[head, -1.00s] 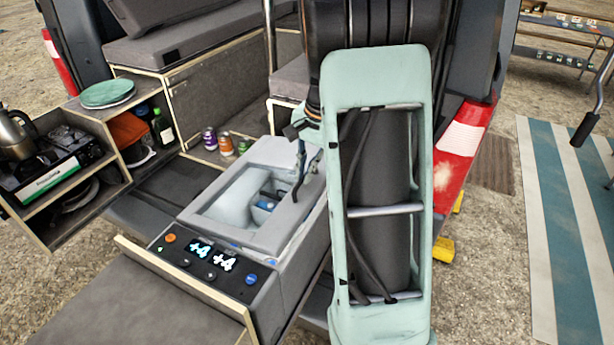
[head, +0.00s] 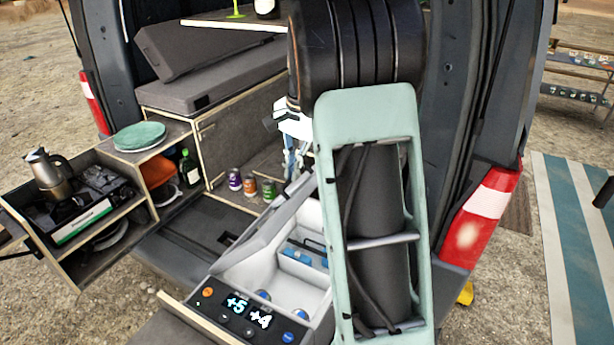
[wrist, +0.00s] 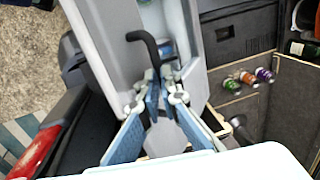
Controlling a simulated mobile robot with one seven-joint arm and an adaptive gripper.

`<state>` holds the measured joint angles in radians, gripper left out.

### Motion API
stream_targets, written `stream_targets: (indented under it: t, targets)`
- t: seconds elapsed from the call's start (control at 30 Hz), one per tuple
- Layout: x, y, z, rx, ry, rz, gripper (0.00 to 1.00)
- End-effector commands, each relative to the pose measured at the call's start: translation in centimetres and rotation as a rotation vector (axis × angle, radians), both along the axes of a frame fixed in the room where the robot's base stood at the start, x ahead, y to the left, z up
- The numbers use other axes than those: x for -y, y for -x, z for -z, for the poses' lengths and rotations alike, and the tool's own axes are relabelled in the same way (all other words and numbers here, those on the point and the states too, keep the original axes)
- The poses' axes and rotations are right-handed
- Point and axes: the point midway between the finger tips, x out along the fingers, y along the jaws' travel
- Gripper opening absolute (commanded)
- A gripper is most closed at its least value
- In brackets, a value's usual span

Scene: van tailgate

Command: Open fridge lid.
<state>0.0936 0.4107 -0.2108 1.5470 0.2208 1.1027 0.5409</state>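The fridge (head: 227,270) is a pale grey box with a dark control panel reading +5 and +4 at its front. Its white inside shows, with blue items (head: 297,256) in it. I cannot make out a separate lid; my arm hides the fridge's right side and part of its rear. My gripper (head: 292,165) is above the rear of the fridge. In the wrist view, its blue fingertips (wrist: 161,85) are close together over the fridge (wrist: 95,45). A black bent rod (wrist: 145,37) shows just beyond the tips; I cannot tell whether they hold it.
Several cans (head: 250,186) and a green bottle (head: 189,168) stand left of and behind the fridge. A side unit carries a stove (head: 95,190), a moka pot (head: 48,172) and a green plate (head: 139,136). The van's tail light (head: 483,215) is at right.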

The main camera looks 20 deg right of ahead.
Motion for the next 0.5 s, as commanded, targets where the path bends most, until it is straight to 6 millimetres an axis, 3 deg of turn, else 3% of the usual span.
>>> stream_targets:
  t: [0.03, 0.5]
  targets:
    - [-1.5, -0.5, 1.2, -0.025, -0.002, -0.017, 0.00]
    - [-2.4, -1.5, 0.7, -0.076, 0.033, -0.013, 0.00]
